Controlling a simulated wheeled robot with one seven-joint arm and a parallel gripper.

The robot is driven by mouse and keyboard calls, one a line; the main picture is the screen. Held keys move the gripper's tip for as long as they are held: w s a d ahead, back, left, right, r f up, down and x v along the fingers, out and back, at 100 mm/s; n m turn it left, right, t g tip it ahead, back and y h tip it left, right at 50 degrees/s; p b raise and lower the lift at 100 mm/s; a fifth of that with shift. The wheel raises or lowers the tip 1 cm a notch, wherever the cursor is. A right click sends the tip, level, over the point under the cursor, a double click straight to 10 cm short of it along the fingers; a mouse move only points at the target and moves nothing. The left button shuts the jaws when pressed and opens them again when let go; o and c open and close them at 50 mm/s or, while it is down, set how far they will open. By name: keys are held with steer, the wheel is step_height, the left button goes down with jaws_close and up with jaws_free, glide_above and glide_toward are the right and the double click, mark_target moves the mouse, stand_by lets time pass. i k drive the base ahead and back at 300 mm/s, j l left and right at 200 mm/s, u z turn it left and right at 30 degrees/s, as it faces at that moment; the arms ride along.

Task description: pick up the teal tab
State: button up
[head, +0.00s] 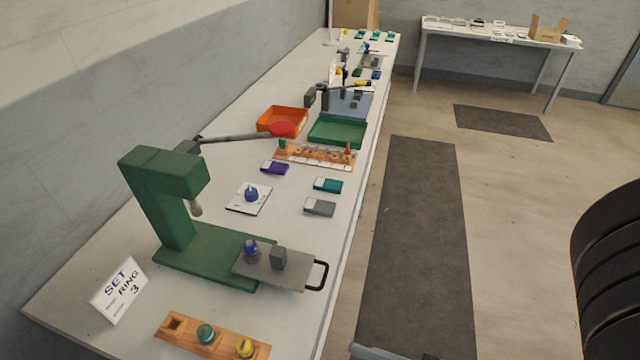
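The teal tab (328,185) lies flat on the long white bench, near its right edge. It is a small block, teal with a pale left end. A grey tab (320,207) lies just in front of it, and a purple tab (274,168) lies to its left and farther back. The tabs are apart from each other, and nothing covers the teal one. My gripper is not in view.
A green press (165,190) with a long red-knobbed lever (282,130) stands to the left. A white card with a blue piece (251,194) lies nearby. A wooden rack (315,155), green tray (337,132) and orange bin (282,119) stand behind. Floor mat (415,240) is clear.

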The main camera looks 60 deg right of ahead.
mark_target(321, 183)
steer(key=l+z, duration=0.15)
steer(key=l, duration=0.5)
steer(key=l+z, duration=0.1)
steer(key=l, duration=0.6)
steer(key=l+z, duration=0.15)
steer(key=l, duration=0.5)
steer(key=i+l+z, duration=0.15)
steer(key=l, duration=0.5)
steer(key=i+l+z, duration=0.15)
steer(key=l, duration=0.5)
steer(key=k+l, duration=0.05)
